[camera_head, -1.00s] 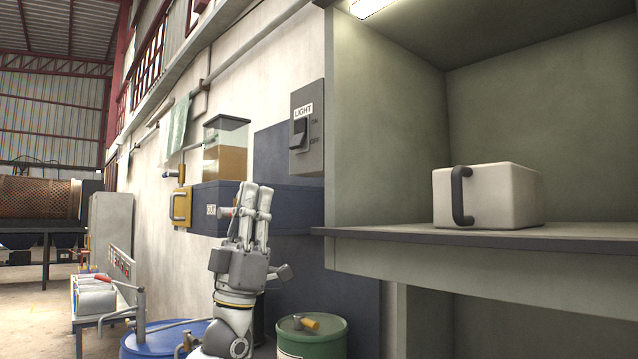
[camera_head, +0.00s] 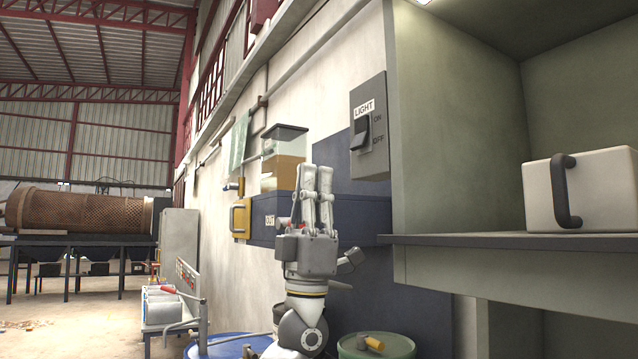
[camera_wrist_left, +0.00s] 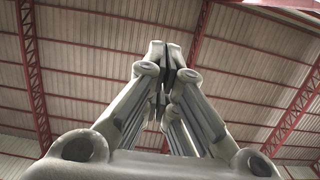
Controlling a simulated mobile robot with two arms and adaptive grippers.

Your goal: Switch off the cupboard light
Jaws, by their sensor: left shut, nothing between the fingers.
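The light switch (camera_head: 369,128) is a grey box labelled LIGHT on the wall just left of the cupboard (camera_head: 447,150). Its dark rocker (camera_head: 360,133) sits beside ON and OFF marks, ON above OFF. The cupboard light (camera_head: 423,2) shows bright at the top edge, mostly cut off. My left gripper (camera_head: 317,172) is shut and empty, fingers pointing up, lower and to the left of the switch in the picture and apart from it. In the left wrist view the fingertips (camera_wrist_left: 167,58) meet, with only the roof behind. My right gripper is not in view.
A white case with a dark handle (camera_head: 606,188) stands on the cupboard shelf (camera_head: 480,240). A dark blue box (camera_head: 350,217) and a clear hopper (camera_head: 284,160) are on the wall behind my gripper. Blue (camera_head: 225,346) and green (camera_head: 400,347) drums stand below.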

